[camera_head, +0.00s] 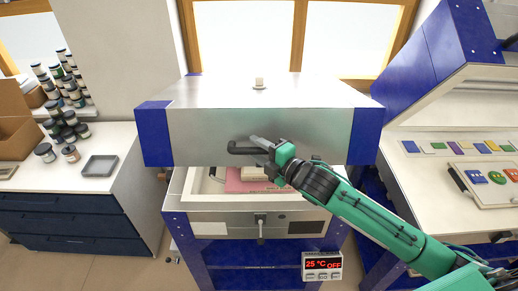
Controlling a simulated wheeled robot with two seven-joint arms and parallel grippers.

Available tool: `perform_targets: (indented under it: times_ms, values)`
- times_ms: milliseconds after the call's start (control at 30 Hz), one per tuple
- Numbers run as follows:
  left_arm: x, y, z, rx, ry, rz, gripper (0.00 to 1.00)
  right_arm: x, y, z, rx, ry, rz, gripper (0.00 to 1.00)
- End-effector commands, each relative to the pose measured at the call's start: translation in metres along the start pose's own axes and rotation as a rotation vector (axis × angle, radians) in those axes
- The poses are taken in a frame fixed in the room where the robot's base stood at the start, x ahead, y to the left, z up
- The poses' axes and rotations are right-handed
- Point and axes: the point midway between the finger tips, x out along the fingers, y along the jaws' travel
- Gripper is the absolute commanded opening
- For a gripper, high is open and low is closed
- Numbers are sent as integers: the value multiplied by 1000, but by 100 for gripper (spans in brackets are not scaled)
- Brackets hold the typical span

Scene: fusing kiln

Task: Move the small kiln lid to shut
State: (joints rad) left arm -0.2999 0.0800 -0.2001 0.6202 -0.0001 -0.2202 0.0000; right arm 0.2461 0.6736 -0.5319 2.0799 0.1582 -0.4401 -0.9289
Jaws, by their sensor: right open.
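The small kiln's lid (205,138) is metallic grey with blue corners and is raised above the kiln body (208,222), leaving a gap at the front. A dark handle (240,149) sticks out of the lid's front face. My right gripper (260,144), on its green arm, is open at the right end of the handle; I cannot tell whether the fingers touch it. Inside the gap a pinkish shelf (236,184) shows, partly hidden by my gripper and arm. My left gripper is not in view.
A control box (322,265) reads 25 °C OFF on the kiln's front right. A larger blue kiln (430,60) stands open on the right, with coloured tiles inside. On the left, a counter (110,150) holds jars, a cardboard box and a grey tray (100,166).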

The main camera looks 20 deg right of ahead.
Motion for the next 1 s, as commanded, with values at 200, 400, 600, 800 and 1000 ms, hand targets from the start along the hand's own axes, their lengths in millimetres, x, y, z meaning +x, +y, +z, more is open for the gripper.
perform_targets:
  times_ms: [200, 400, 600, 800, 1000]
  values:
    - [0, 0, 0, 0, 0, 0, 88, 0, 0, 0, 0, 0, 0, 12]
    - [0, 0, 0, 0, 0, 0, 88, 0, 0, 0, 0, 0, 0, 0]
    - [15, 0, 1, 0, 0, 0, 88, -2, -16, -2, -9, 1, 10, 0]
    - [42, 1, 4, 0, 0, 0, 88, -6, -45, -6, -37, 1, 38, 0]
    - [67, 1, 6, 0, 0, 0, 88, -10, -72, -10, -66, 0, 67, 0]
